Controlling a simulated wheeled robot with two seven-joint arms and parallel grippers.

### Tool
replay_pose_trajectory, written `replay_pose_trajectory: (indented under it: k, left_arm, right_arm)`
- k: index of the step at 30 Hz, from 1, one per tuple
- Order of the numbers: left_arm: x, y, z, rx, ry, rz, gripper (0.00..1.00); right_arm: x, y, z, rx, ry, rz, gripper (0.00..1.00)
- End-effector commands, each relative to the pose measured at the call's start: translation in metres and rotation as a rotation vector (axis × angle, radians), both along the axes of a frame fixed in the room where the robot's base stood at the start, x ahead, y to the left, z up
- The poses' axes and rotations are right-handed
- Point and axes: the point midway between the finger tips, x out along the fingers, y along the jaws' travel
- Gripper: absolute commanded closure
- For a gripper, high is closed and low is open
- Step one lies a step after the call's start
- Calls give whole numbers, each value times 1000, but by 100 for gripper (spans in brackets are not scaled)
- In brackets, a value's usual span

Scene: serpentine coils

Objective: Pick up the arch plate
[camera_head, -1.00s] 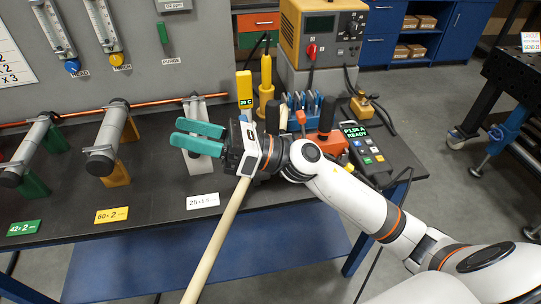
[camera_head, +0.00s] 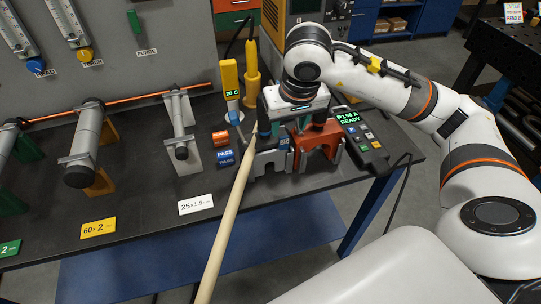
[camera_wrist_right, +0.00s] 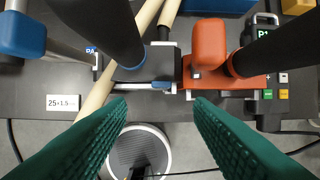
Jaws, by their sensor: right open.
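My right gripper (camera_wrist_right: 160,106) is open, its two teal fingers spread and empty in the right wrist view. I cannot tell which is the arch plate. My left gripper is not in view.
A pale rod (camera_head: 228,215) runs up to the grey piece's left side. A READY handset (camera_head: 362,140) stands right, and blue and orange blocks (camera_head: 224,158) left. Pipe stands (camera_head: 180,130) and a yellow probe (camera_head: 252,75) are near.

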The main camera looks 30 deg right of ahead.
Motion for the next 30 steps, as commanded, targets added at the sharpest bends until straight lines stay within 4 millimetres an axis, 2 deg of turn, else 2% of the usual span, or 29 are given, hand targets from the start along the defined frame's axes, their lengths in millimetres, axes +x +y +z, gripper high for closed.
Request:
replay_pose_trajectory:
  k: [3, 10, 14, 18, 27, 30]
  left_arm:
    - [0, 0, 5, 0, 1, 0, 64]
    - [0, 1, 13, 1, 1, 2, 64]
    - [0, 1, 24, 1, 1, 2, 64]
    - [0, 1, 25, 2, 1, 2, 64]
    - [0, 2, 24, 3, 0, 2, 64]
    - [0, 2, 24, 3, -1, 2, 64]
  right_arm:
    - [4, -1, -15, 2, 5, -2, 53]
    - [10, -3, -30, 3, 5, -3, 53]
    - [18, -7, -48, 4, 7, -4, 53]
    - [23, -8, -66, 4, 4, -1, 53]
    - [23, -7, -74, 4, 8, 0, 53]
    - [22, -7, -75, 6, 11, 1, 69]
